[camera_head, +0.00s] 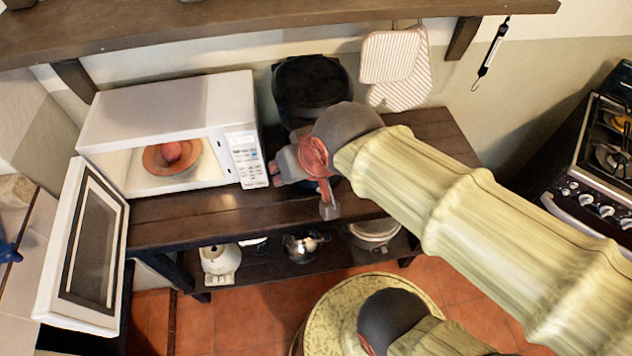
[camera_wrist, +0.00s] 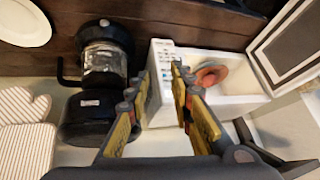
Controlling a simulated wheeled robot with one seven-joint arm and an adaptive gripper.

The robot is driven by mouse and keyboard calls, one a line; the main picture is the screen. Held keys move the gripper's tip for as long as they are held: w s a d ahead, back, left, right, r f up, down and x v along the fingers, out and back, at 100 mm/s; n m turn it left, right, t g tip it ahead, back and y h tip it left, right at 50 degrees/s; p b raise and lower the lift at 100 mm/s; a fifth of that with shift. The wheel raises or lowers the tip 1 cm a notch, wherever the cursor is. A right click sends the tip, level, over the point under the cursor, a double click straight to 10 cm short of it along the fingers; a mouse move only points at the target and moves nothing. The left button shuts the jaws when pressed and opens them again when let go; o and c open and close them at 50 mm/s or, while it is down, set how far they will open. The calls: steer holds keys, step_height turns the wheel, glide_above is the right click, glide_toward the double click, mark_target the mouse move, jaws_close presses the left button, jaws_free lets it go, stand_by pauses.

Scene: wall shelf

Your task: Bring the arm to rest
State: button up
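My gripper (camera_head: 302,192) is over the wooden table, in front of the black coffee maker and right of the white microwave. In the wrist view my gripper (camera_wrist: 159,77) has its two yellow-padded fingers spread, with nothing seen between them. My arm reaches in from the right of the head view, bent and raised. The microwave (camera_head: 165,102) stands on the table's left side with its door (camera_head: 92,250) wide open. Inside it is an orange-brown dish (camera_head: 155,158) with a red round thing (camera_head: 172,151) on it.
The coffee maker (camera_head: 312,85) stands close behind my gripper; it also shows in the wrist view (camera_wrist: 95,120). Striped oven mitts (camera_head: 395,60) hang on the wall. A wall shelf (camera_head: 250,22) runs above. A stove (camera_head: 600,165) is at the right.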

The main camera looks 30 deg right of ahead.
steer(key=s+d+n+g, duration=0.1)
steer(key=s+d, duration=0.1)
steer(key=s, duration=0.4)
steer(key=shift+d+r+h, duration=0.3)
steer(key=shift+d+h, duration=0.1)
stand_by(0.7)
steer(key=c, duration=0.4)
